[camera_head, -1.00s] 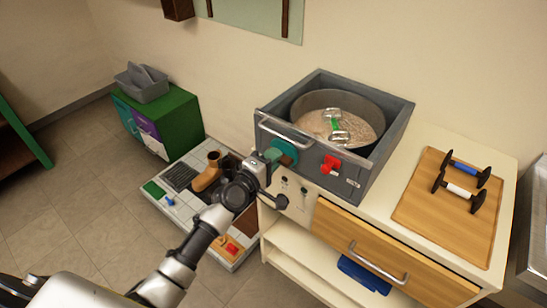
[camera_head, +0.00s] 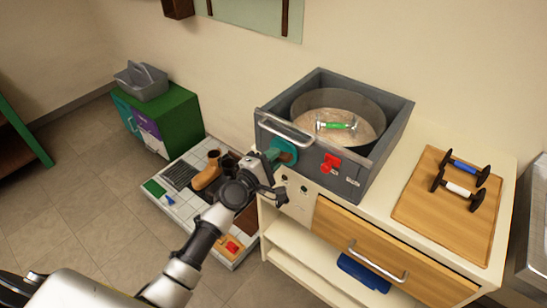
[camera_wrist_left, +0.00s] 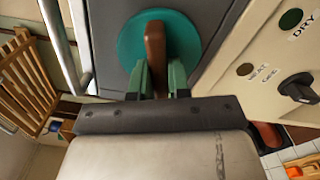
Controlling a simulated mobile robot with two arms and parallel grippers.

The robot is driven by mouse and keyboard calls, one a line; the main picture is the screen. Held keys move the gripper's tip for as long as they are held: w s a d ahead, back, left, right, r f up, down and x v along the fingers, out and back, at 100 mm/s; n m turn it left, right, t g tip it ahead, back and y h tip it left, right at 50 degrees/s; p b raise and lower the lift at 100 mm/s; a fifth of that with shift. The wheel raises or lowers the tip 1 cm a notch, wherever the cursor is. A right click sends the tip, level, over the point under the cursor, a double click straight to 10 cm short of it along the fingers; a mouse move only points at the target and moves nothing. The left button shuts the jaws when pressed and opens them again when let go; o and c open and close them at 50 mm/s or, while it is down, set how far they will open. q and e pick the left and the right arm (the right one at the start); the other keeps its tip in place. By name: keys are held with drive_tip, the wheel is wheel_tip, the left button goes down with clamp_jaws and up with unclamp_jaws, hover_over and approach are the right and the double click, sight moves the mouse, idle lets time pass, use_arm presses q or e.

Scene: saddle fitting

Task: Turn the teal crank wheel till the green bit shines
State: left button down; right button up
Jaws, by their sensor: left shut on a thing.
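The teal crank wheel (camera_head: 287,150) is on the front of a grey box-shaped tumbler (camera_head: 392,128). My left gripper (camera_head: 273,157) is at the wheel, shut on its brown handle. The left wrist view shows the teal disc (camera_wrist_left: 130,38) and the brown handle (camera_wrist_left: 155,45) between my two green fingertips (camera_wrist_left: 159,78). The green bit (camera_head: 337,125), with pale ends, lies crosswise on the grainy fill inside the round drum (camera_head: 340,97). I cannot tell how shiny its metal is. My right gripper is not in view.
A red knob (camera_head: 329,164) is right of the wheel. A wooden board (camera_head: 415,210) holds a blue bit (camera_head: 465,167) and a white bit (camera_head: 458,190). A brown boot (camera_head: 207,176) stands on the low tray at left. A drawer handle (camera_head: 378,262) juts out below.

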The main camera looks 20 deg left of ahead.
use_arm(q)
drive_tip(key=c, duration=1.1)
unclamp_jaws()
drive_tip(key=b+v, duration=0.1)
drive_tip(key=v, duration=1)
